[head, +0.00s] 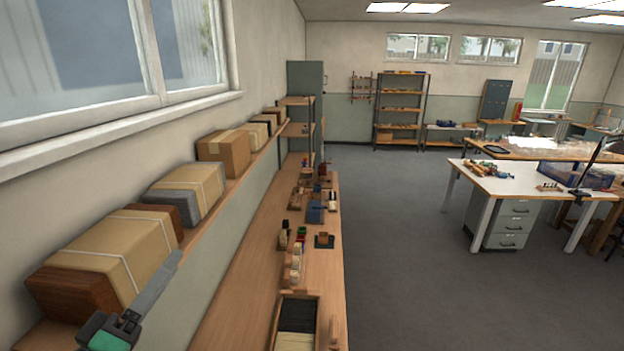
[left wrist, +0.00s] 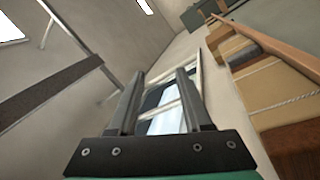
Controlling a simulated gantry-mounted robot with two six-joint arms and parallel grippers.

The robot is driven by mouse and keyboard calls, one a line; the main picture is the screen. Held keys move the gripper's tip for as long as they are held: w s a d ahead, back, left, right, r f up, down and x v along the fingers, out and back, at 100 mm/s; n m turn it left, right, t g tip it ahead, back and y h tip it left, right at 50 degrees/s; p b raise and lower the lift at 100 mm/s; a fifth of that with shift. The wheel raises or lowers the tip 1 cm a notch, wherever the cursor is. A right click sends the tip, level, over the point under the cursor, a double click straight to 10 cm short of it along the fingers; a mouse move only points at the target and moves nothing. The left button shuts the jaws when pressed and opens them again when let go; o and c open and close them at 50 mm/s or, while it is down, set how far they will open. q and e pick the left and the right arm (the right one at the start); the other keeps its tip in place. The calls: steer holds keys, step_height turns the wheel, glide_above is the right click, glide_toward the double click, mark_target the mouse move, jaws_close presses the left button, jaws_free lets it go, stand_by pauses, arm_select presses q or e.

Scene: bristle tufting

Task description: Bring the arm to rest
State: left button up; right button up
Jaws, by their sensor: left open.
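My left gripper (head: 158,285) is at the lower left of the head view, in front of the shelf with boxes. Its grey fingers point up and away. In the left wrist view my left gripper (left wrist: 158,90) is open, with its two fingers apart and nothing between them. A window and wall show behind the gap. My right gripper is not in view.
A wall shelf (head: 253,146) holds cardboard boxes (head: 110,250) close beside my left gripper. Below it, a long wooden bench (head: 257,264) carries small tools and a bristle tray (head: 277,308). A white worktable (head: 520,185) stands right. The floor (head: 400,270) between is clear.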

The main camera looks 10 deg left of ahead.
arm_select(q)
steer(key=s+d+r+m+t, duration=0.45)
steer(key=s+r, duration=0.25)
steer(key=r, duration=0.5)
steer(key=s+d+r+m+t, duration=0.35)
steer(key=s+r+m, duration=0.25)
steer(key=r, duration=0.5)
step_height(320, 180, down, 42)
steer(key=g+b, duration=0.1)
steer(key=b, duration=4.1)
steer(key=shift+d+r, duration=0.15)
steer(key=shift+r, duration=0.05)
steer(key=shift+s, duration=0.1)
